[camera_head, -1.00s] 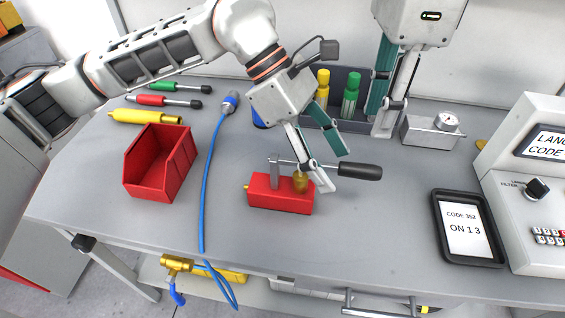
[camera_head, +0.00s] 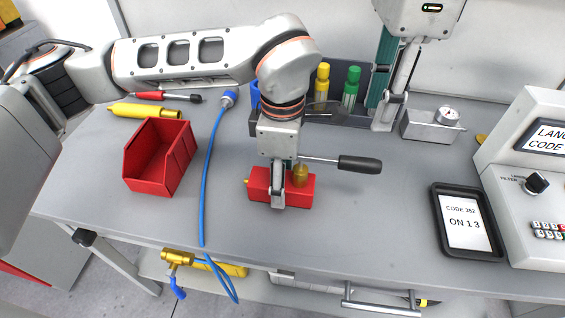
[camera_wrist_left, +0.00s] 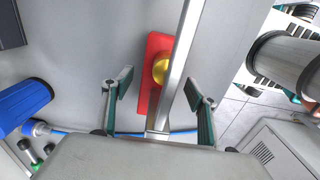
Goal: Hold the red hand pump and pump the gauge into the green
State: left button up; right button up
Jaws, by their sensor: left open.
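The red hand pump (camera_head: 307,186) sits on the grey table, with a brass cylinder (camera_head: 301,173) and a lever ending in a black handle (camera_head: 360,164) pointing right. My left gripper (camera_head: 277,198) is low over the pump's left part and hides some of it. In the left wrist view, its two fingers (camera_wrist_left: 160,90) are apart, with the red body (camera_wrist_left: 150,82) and metal lever (camera_wrist_left: 181,60) between them. The round gauge (camera_head: 447,114) is on a grey block at the back right; its needle is too small to read. My right gripper (camera_head: 386,115) hangs beside that block; its finger gap is unclear.
A red bin (camera_head: 160,157) stands left of the pump, with a blue hose (camera_head: 210,165) between them. A dark rack with yellow and green bottles (camera_head: 350,88) is behind. A black-framed display (camera_head: 467,222) lies at right, beside a white console (camera_head: 530,180). The table front is clear.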

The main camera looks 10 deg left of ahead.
aim_at(362, 160)
pick_arm(q)
jog(key=shift+f, duration=1.25)
grip_shut()
pick_arm(e)
jog(key=shift+f, duration=0.15)
grip_shut()
notch_tip(362, 160, down, 2)
jog(key=shift+f+m, duration=0.1)
jog(key=shift+m, duration=0.7)
jog(key=shift+f, duration=2.65)
